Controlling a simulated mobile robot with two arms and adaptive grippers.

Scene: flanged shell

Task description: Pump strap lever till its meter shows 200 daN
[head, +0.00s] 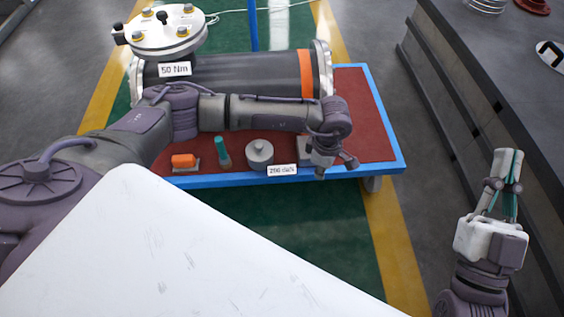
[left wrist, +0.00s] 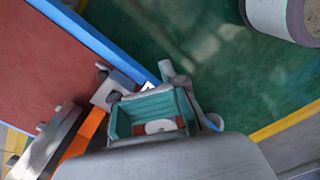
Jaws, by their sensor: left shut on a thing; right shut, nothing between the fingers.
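The grey shell (head: 240,72) with end flanges lies on the cart, with an orange strap (head: 305,75) around its right end. The strap also shows in the left wrist view (left wrist: 84,136), running to a grey tensioner (left wrist: 112,90). My left gripper (head: 322,165) is at the cart's front edge below the strap. Its teal fingers (left wrist: 155,115) are shut on what seems to be the strap lever, mostly hidden by the fingers. A white label (head: 282,170) beside it seems to read 200 daN; the digits are small. My right gripper (head: 508,165) is shut and empty, away to the right.
The blue-edged cart (head: 385,150) also carries an orange block (head: 184,161), a teal-handled tool (head: 222,152) and a grey weight-like piece (head: 260,154). A round flanged cover (head: 160,35) and a "50 Nm" label (head: 174,69) are at the left. A dark bench (head: 500,80) stands right.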

